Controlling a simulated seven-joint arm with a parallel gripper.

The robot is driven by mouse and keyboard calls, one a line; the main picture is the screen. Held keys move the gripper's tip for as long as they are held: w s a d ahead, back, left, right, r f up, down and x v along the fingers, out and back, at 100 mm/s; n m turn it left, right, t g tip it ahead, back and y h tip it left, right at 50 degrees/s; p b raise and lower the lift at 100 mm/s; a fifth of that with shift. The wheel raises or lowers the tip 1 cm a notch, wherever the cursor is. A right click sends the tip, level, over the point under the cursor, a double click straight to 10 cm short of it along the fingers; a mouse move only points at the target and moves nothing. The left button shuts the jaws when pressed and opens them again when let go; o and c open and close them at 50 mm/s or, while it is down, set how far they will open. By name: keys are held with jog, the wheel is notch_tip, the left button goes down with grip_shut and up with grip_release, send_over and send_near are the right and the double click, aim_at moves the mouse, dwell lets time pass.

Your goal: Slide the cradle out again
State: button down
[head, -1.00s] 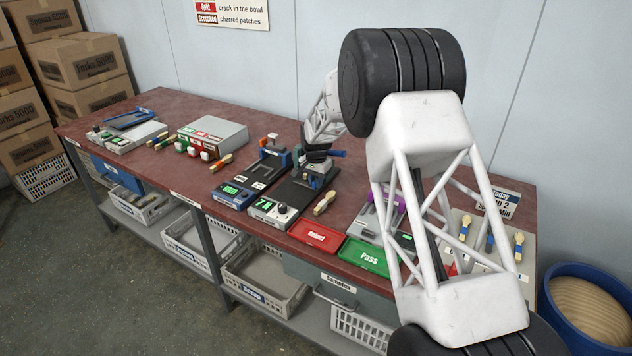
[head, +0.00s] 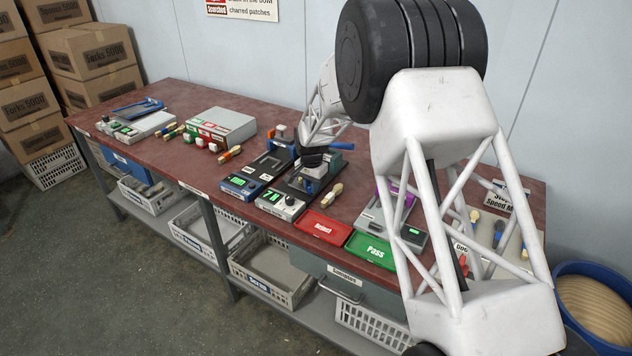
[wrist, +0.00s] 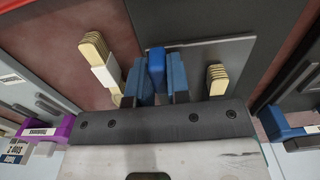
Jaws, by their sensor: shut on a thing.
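The press station stands mid-table in the head view, with a black base (head: 294,181) and a blue lever (head: 341,146) behind it. My gripper (head: 312,162) is low over this base, and a light grey block, apparently part of the cradle, shows just below it. In the wrist view my gripper (wrist: 157,85) is shut on a blue upright piece (wrist: 156,65), apparently the cradle's handle. The wrist mount hides most of the cradle, so I cannot tell exactly how far it is out.
A display box (head: 280,204) sits in front of the base. A spoon bundle (head: 333,193) lies to its right; the red Reject tray (head: 322,228) and green Pass tray (head: 370,249) are nearer the front edge. Wooden pieces (wrist: 93,50) and (wrist: 217,78) flank the jaws in the wrist view.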

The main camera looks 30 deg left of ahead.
jog(key=shift+s, duration=0.1)
jog(key=c, duration=1.1)
grip_release()
jog(key=shift+r, duration=0.1)
jog(key=shift+r, duration=3.85)
